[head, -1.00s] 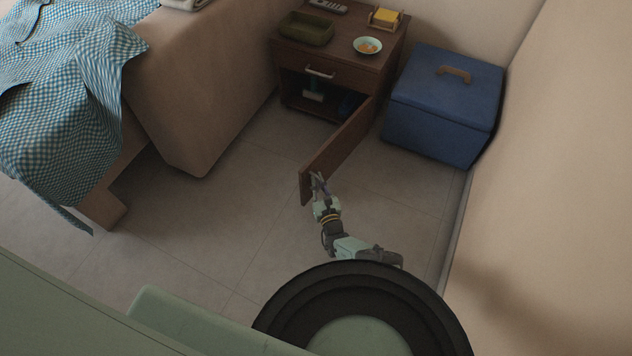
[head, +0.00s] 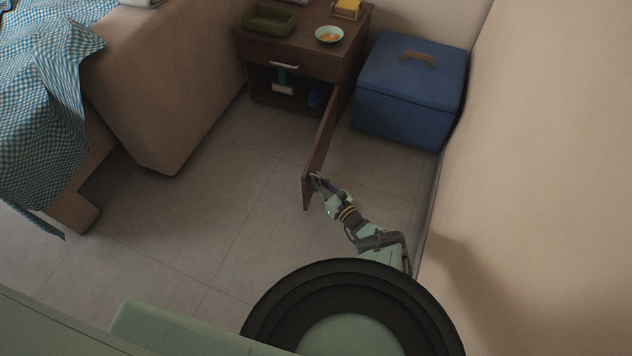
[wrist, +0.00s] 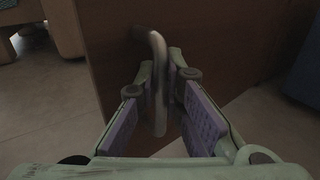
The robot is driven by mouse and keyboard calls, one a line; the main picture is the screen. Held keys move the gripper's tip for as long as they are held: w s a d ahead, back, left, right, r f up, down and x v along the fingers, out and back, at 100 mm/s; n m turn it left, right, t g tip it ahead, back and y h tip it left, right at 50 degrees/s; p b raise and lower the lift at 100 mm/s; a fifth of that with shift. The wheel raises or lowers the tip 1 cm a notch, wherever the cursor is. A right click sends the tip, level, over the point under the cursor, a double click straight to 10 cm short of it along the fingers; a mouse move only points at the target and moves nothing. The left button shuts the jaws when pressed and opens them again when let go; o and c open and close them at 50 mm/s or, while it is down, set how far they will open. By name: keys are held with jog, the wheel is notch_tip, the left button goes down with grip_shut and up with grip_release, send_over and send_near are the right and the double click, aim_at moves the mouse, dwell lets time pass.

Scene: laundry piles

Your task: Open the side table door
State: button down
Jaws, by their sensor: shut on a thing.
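The dark wooden side table (head: 335,67) stands against the far wall. Its door (head: 319,153) is swung wide open, sticking out toward me from the table's right side. In the head view my gripper (head: 316,180) is at the door's free end, on its right face. In the wrist view my gripper (wrist: 160,95) is shut on the pale curved door handle (wrist: 158,70), with the brown door panel (wrist: 108,50) behind it. Inside the open compartment I see a white and teal item (head: 282,88) and a blue item (head: 316,95).
A blue lidded box (head: 408,95) stands right of the table, close to the door. The right wall (head: 500,170) is near my arm. A bed (head: 165,90) with a checked cloth (head: 40,120) is at left. The floor (head: 190,215) left of the door is clear.

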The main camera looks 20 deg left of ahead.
jog(key=shift+s+a+f, duration=0.15)
jog(key=shift+s+a, duration=0.15)
jog(key=shift+s, duration=0.15)
jog(key=c, duration=2)
grip_release()
jog(key=shift+o, duration=0.2)
jog(key=shift+w+d, duration=0.15)
jog(key=shift+w, duration=0.05)
jog(key=shift+d, duration=0.15)
jog(key=shift+d, duration=0.2)
jog(key=v, duration=0.7)
jog(key=shift+s, duration=0.15)
jog(key=shift+s+a, duration=0.1)
jog(key=shift+a, duration=0.05)
